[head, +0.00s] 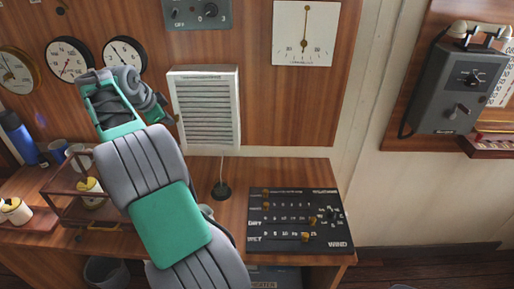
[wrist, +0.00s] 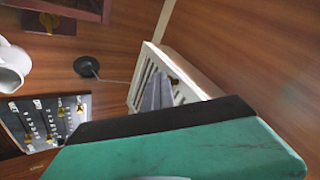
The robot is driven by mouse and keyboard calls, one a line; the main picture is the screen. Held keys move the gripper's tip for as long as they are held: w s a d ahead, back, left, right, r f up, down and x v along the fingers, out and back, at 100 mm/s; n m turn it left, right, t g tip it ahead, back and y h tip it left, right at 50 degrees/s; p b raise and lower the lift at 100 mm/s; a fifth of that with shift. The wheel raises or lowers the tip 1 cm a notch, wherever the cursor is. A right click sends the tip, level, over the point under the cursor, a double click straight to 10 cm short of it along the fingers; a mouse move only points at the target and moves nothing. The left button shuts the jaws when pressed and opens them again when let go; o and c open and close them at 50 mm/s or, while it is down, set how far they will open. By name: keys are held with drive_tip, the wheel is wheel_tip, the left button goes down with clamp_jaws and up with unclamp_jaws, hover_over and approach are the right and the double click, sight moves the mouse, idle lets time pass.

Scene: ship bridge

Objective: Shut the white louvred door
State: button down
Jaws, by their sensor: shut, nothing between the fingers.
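The white louvred door (head: 207,110) is on the wood-panelled wall, in the middle of the head view, with grey slats inside a white frame. I cannot tell whether it is flush or slightly ajar. A small brown knob shows near its left edge. In the wrist view the door (wrist: 150,60) is seen at a steep angle, partly hidden by my green and black hand. My gripper (head: 163,115) is shut and empty, just left of the door at about mid-height. Whether it touches the door is unclear.
A desk below holds a black slider panel (head: 298,221), a round dark base (head: 221,190) and a wooden rack (head: 80,207). Round gauges (head: 68,60) are on the wall at left. A grey telephone box (head: 459,88) hangs at right. The wall right of the door is clear.

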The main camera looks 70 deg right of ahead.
drive_tip(key=shift+w+d+r, duration=0.15)
drive_tip(key=shift+w+r, duration=0.1)
drive_tip(key=shift+r, duration=0.05)
drive_tip(key=shift+r, duration=0.2)
drive_tip(key=a+r+n+t+y, duration=0.1)
drive_tip(key=a+r+n, duration=0.3)
drive_tip(key=a, duration=0.6)
drive_tip(key=a+r+n+t, duration=0.1)
drive_tip(key=a+r+n, duration=0.25)
drive_tip(key=a, duration=0.55)
drive_tip(key=s+a+f+n+y, duration=0.2)
drive_tip(key=s+a+f+n, duration=0.3)
drive_tip(key=a, duration=0.3)
drive_tip(key=s+a+f+n+y, duration=0.2)
drive_tip(key=s+a+f+n, duration=0.3)
drive_tip(key=a, duration=0.3)
drive_tip(key=s+a+f+n+t+y, duration=0.1)
drive_tip(key=s+a+f+n+y, duration=0.1)
drive_tip(key=s+a+f+n, duration=0.3)
drive_tip(key=s+a+n, duration=0.1)
drive_tip(key=a+n, duration=0.1)
drive_tip(key=a, duration=0.2)
drive_tip(key=shift+s+f+n+p, duration=0.15)
drive_tip(key=shift+s+n+p, duration=0.15)
drive_tip(key=shift+s+n, duration=0.1)
